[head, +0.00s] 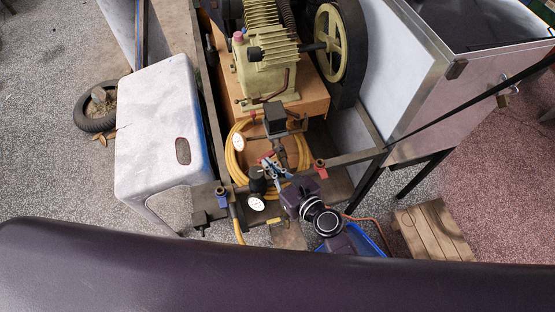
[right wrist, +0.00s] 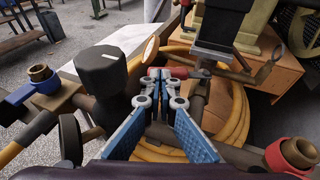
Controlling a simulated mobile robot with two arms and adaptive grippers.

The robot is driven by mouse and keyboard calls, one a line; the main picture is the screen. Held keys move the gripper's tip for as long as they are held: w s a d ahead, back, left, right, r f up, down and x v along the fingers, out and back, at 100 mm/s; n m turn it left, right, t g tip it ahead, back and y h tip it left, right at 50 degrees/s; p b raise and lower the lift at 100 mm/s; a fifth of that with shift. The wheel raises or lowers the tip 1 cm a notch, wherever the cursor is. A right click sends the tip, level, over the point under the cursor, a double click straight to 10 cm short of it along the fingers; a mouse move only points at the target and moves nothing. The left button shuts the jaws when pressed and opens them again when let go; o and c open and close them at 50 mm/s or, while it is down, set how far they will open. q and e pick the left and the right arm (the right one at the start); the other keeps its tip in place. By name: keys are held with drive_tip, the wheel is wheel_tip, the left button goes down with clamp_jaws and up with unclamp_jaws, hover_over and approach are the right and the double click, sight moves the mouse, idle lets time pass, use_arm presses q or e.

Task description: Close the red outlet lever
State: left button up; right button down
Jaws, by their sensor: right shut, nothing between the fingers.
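A red-collared outlet fitting (head: 320,164) sits on the pipe frame right of my right gripper. Its red collar and brass mouth show at lower right in the right wrist view (right wrist: 291,154). A small red piece (right wrist: 181,72) shows just behind my fingertips in the right wrist view; it is partly hidden, and I cannot tell for sure that it is the lever or whether it is touched. My right gripper (head: 270,164) is shut and empty over the pipework; its blue-padded fingers meet in the right wrist view (right wrist: 163,78). My left gripper is not in view.
A black knob (right wrist: 102,70) and a blue-collared outlet (right wrist: 35,85) stand left of my fingers. A yellow hose coil (head: 233,160), two gauges (head: 238,142) and a black box (head: 275,117) crowd the pipework. The compressor (head: 265,65) and flywheel (head: 338,45) stand behind.

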drive_tip(key=shift+w+a, duration=0.6)
drive_tip(key=shift+a, duration=0.2)
drive_tip(key=shift+w+d, duration=0.1)
idle(0.4)
